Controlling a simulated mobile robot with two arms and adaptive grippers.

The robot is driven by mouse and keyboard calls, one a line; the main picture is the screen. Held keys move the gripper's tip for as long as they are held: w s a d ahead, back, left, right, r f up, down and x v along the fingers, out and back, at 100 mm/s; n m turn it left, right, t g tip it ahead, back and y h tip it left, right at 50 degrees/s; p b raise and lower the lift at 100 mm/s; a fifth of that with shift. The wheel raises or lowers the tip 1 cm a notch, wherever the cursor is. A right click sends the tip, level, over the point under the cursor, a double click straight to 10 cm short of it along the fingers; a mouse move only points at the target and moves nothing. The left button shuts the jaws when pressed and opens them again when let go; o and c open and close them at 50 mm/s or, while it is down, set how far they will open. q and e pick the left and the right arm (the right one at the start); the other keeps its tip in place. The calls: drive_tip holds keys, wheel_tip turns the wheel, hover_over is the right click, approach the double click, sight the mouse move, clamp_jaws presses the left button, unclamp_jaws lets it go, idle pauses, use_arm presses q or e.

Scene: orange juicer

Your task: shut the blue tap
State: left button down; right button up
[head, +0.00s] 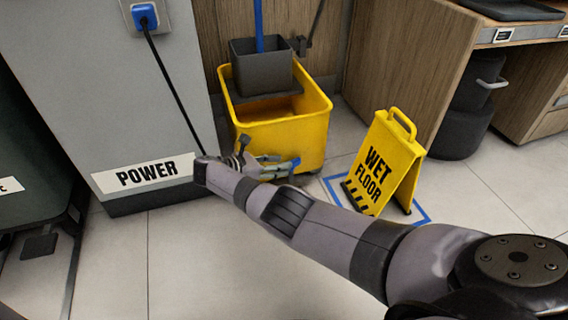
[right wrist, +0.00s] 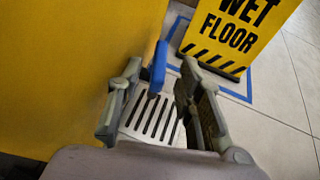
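The blue tap (right wrist: 158,66) is a small blue lever beside the yellow mop bucket (head: 302,132), low on its front right side. Its blue also shows in the head view (head: 296,163). My right gripper (right wrist: 163,74) reaches down beside the bucket, its fingers open and spread on either side of the lever. In the right wrist view I see a gap between the lever and the right finger; whether the left finger touches it I cannot tell. My right gripper in the head view (head: 282,167) partly hides the tap. My left gripper is out of view.
A slotted floor drain (right wrist: 152,118) lies below the tap. A yellow wet floor sign (head: 383,160) stands to the right inside a blue floor outline. A grey cabinet labelled POWER (head: 150,120) with a blue plug (head: 145,17) is at left. Front floor is clear.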

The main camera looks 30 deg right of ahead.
drive_tip(key=v, duration=0.5)
drive_tip(key=shift+o, duration=0.4)
